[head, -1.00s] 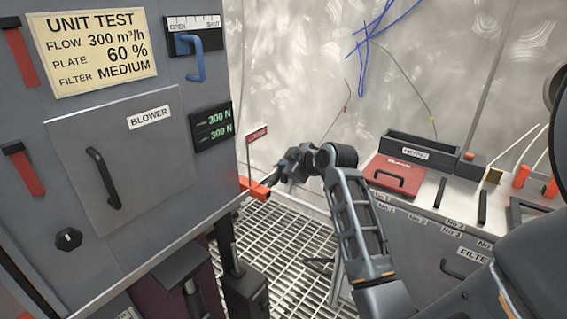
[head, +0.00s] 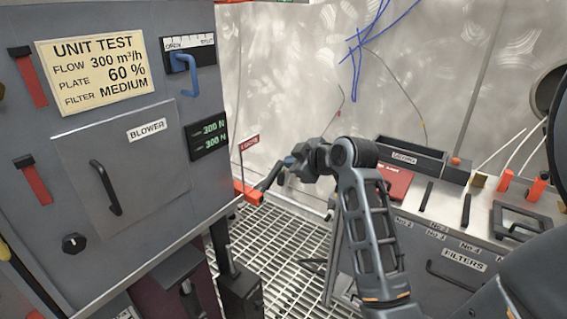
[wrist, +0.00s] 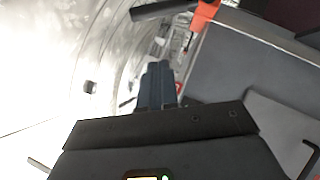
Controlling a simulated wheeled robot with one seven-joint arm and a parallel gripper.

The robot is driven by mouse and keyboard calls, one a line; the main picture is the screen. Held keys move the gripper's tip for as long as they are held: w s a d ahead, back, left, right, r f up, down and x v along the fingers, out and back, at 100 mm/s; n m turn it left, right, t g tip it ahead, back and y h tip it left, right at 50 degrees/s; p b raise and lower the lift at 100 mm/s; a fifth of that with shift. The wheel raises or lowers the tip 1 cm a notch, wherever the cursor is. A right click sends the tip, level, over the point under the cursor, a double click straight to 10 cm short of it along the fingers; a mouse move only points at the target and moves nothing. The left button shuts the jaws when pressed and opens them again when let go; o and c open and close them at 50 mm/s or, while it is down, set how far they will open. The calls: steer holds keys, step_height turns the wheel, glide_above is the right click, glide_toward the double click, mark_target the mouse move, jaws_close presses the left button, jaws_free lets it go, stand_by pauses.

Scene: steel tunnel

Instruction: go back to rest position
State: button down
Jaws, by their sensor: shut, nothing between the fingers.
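My gripper (head: 262,187) is at the end of my arm, in the middle of the head view. It is beside the right edge of the grey test unit (head: 120,120), near a red-orange part (head: 246,192) at that edge. In the wrist view my gripper's fingers (wrist: 158,88) are together with nothing between them. The unit's grey side fills the right of the wrist view, with the orange part (wrist: 203,14) at the top. I cannot tell from the head view how close the fingers are to the orange part.
The unit carries a blue handle (head: 187,72), a blower door (head: 122,160) with a black handle and two red levers. A bench (head: 440,225) with a red case (head: 396,182) and a black bin (head: 408,155) stands right. Grating floor (head: 285,250) lies between.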

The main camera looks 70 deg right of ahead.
steer(key=shift+v, duration=0.8)
steer(key=s+a+f+m+t+y+p, duration=0.15)
steer(key=a+f, duration=0.35)
steer(key=a, duration=0.7)
steer(key=s+a+f, duration=0.2)
steer(key=a+f, duration=0.2)
steer(key=a, duration=0.7)
steer(key=s+a+r+t+y, duration=0.1)
steer(key=s+a+r+y, duration=0.1)
steer(key=s+a, duration=0.5)
steer(key=s+a+r+t+y+p, duration=0.1)
steer(key=s+a+r+t+y, duration=0.1)
steer(key=s+a+r, duration=0.3)
steer(key=s+a+n+y, duration=0.1)
steer(key=s+a, duration=0.2)
steer(key=s, duration=0.2)
steer(key=shift+s+a+r, duration=0.2)
steer(key=shift+s+r, duration=0.1)
